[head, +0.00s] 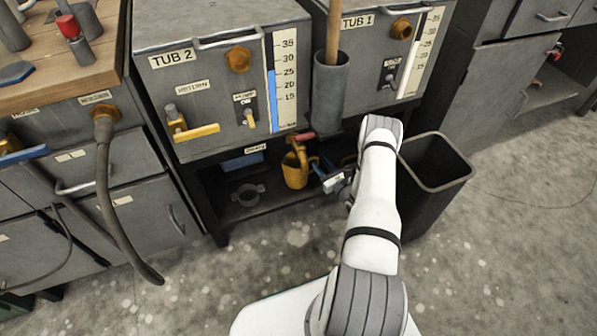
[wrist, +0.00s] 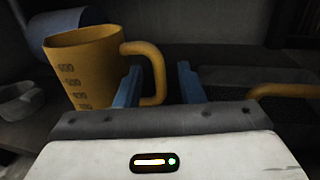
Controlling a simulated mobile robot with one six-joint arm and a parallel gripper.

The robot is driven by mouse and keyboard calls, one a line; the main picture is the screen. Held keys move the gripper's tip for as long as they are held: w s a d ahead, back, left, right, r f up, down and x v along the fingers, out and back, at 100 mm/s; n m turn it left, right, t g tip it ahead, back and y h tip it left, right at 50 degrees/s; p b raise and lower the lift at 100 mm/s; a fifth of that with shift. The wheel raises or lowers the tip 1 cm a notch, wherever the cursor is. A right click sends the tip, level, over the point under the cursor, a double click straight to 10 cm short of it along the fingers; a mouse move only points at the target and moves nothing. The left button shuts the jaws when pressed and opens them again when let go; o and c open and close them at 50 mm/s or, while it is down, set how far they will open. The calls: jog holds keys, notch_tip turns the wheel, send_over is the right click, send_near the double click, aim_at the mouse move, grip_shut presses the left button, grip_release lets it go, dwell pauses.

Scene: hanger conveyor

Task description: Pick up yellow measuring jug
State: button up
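The yellow measuring jug (head: 295,173) stands upright on the low shelf under the tubs. In the wrist view the jug (wrist: 88,72) is at the left, with dark printed marks on its side and its handle (wrist: 158,72) facing right. My gripper (head: 319,168) is just right of the jug in the head view. In the wrist view its two blue fingers (wrist: 159,85) are apart, with the outer bar of the handle between them. The left finger appears in line with the handle's opening. Whether either finger touches the handle cannot be told.
A blue item (wrist: 66,28) is behind the jug. A grey ring-shaped part (head: 248,194) lies on the shelf to the left. A red-handled valve (head: 303,138) is above the jug. A dark bin (head: 437,165) stands right of my arm. A yellow curved piece (wrist: 285,90) shows at the right.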

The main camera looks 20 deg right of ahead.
aim_at(318, 161)
jog(key=x, duration=0.2)
jog(key=b+x, duration=0.1)
jog(key=shift+f, duration=0.25)
jog(key=shift+w+a+r, duration=0.1)
jog(key=shift+w, duration=0.25)
jog(key=shift+c, duration=0.4)
jog(key=shift+s, duration=0.1)
grip_shut()
